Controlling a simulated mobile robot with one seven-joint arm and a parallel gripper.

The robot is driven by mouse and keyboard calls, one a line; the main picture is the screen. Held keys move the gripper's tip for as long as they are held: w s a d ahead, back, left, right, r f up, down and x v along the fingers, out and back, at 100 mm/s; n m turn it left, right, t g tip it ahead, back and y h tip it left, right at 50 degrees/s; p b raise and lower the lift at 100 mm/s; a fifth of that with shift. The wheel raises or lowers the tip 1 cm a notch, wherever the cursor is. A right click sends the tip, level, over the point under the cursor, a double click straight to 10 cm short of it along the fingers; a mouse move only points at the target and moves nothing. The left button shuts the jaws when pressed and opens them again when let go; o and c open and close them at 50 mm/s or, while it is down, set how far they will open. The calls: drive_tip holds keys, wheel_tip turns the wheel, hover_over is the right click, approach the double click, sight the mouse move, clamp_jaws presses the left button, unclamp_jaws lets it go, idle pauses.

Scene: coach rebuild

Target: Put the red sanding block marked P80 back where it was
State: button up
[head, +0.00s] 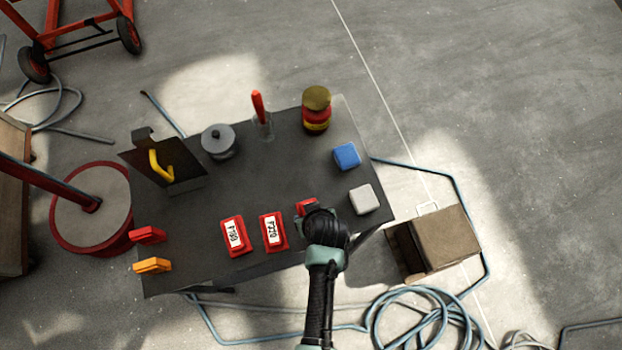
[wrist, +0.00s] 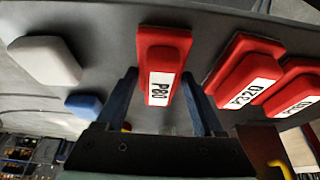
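The red sanding block marked P80 (wrist: 165,62) is between the two dark fingers of my gripper (wrist: 160,85) in the wrist view, label facing the camera. The fingertips are close along both sides; I cannot tell whether they press on it. In the head view a small part of the block (head: 305,205) shows beyond my gripper (head: 312,212), which hides the rest. It is at the right end of the red row, over the dark table; whether it touches the top is unclear. The P320 block (head: 273,232) and the P180 block (head: 235,236) lie to its left.
On the dark table (head: 270,175) a white block (head: 364,199) and a blue block (head: 346,156) are right of my gripper. A jar (head: 316,110), a grey pot (head: 218,141) and orange and red clamps (head: 152,265) stand around. An open box (head: 445,240) is on the floor.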

drive_tip(key=o, duration=0.4)
drive_tip(key=shift+r, duration=0.15)
drive_tip(key=v, duration=1.1)
drive_tip(key=w+r+m+t, duration=0.1)
drive_tip(key=w+r+t, duration=0.3)
drive_tip(key=w+r, duration=0.55)
drive_tip(key=w+r+t+h, duration=0.1)
drive_tip(key=w+r+t, duration=0.3)
drive_tip(key=r, duration=1)
drive_tip(key=w+r+m+t, duration=0.1)
drive_tip(key=w+r+t, duration=0.3)
drive_tip(key=w+r, duration=0.55)
drive_tip(key=s+r+t, duration=0.2)
drive_tip(key=r, duration=0.8)
drive_tip(key=s+r+t, duration=0.3)
drive_tip(key=r, duration=0.7)
drive_tip(key=s+r+t, duration=0.2)
drive_tip(key=s+r, duration=0.1)
drive_tip(key=r, duration=0.3)
drive_tip(key=s+a+r+m+t, duration=0.1)
drive_tip(key=s+r+t, duration=0.1)
drive_tip(key=r, duration=0.4)
drive_tip(key=s+r+t, duration=0.2)
drive_tip(key=s+r, duration=0.3)
drive_tip(key=r, duration=0.1)
drive_tip(key=shift+s+a+r+m+p, duration=0.1)
drive_tip(key=shift+a+r+m+p, duration=0.05)
drive_tip(key=shift+r+m+p, duration=0.15)
